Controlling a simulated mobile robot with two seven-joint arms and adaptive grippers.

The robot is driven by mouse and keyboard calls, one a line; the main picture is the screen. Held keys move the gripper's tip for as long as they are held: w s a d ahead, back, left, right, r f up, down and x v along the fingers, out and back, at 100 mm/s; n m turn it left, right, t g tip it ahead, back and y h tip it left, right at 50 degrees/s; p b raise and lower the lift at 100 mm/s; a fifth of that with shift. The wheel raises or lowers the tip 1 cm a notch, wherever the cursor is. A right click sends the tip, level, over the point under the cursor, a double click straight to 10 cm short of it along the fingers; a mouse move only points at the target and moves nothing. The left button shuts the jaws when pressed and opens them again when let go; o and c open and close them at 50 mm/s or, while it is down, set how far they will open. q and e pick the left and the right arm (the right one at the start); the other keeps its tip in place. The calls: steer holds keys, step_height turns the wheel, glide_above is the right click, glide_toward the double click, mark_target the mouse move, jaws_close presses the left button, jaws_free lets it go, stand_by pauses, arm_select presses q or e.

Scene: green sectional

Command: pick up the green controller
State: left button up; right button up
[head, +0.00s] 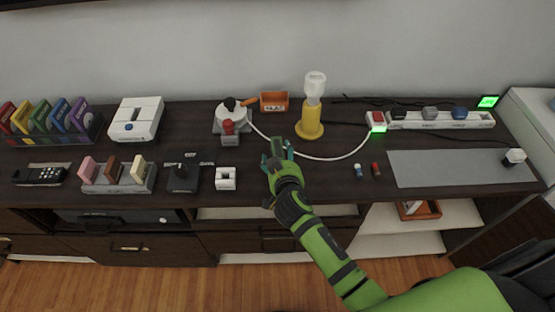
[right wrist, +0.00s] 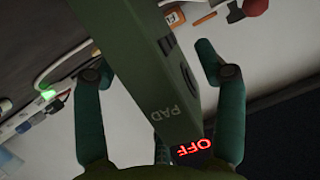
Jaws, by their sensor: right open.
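The green controller (right wrist: 158,70) is a long dark green body marked "PAD" in the right wrist view. It lies between the two spread fingers of my right gripper (right wrist: 160,85). A gap shows on its left side; whether the right finger touches it I cannot tell. A red "OFF" readout (right wrist: 195,147) glows at its near end. In the head view my right gripper (head: 279,157) is over the middle of the dark cabinet top, with a small part of the controller (head: 276,146) showing between its teal fingertips; the rest is hidden. My left gripper is not in view.
A yellow bottle-like stand (head: 310,122) and a white cable (head: 335,156) are close behind and right. A white block (head: 226,178) and black joystick (head: 184,175) stand left. Two small pieces (head: 367,170) and a grey mat (head: 450,168) are right.

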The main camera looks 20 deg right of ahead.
steer(key=shift+w+f, duration=0.15)
steer(key=shift+w, duration=0.2)
steer(key=c, duration=1.4)
